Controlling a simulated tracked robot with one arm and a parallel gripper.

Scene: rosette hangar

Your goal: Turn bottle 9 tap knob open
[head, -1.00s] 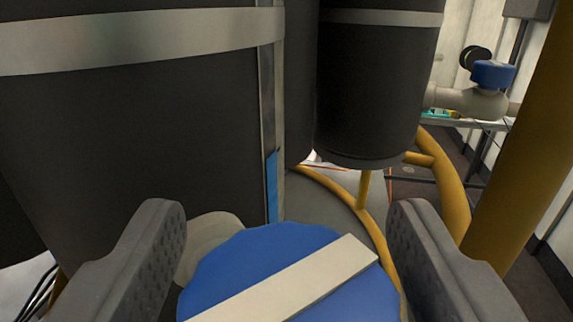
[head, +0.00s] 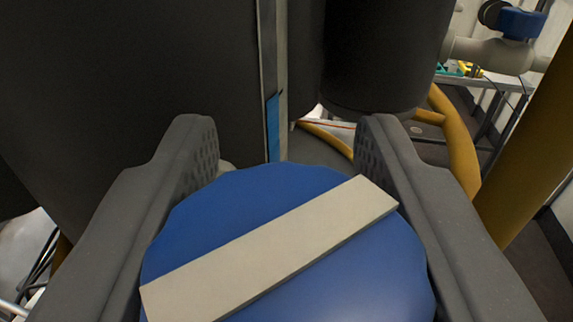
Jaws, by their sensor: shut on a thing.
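A round blue tap knob (head: 330,270) with a scalloped rim fills the lower middle of the head view. A pale bar (head: 270,245) lies across its top, slanting from lower left to upper right. My gripper (head: 285,150) has one dark grey finger on each side of the knob and is shut on it. The pale tap body is almost all hidden behind the knob. No bottle number can be read here.
Large dark bottles (head: 130,90) stand close behind the knob. A yellow rail (head: 452,130) curves at the right, near a thick yellow post (head: 525,150). Another blue-knobbed tap (head: 522,24) shows at the upper right, near a table (head: 500,85).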

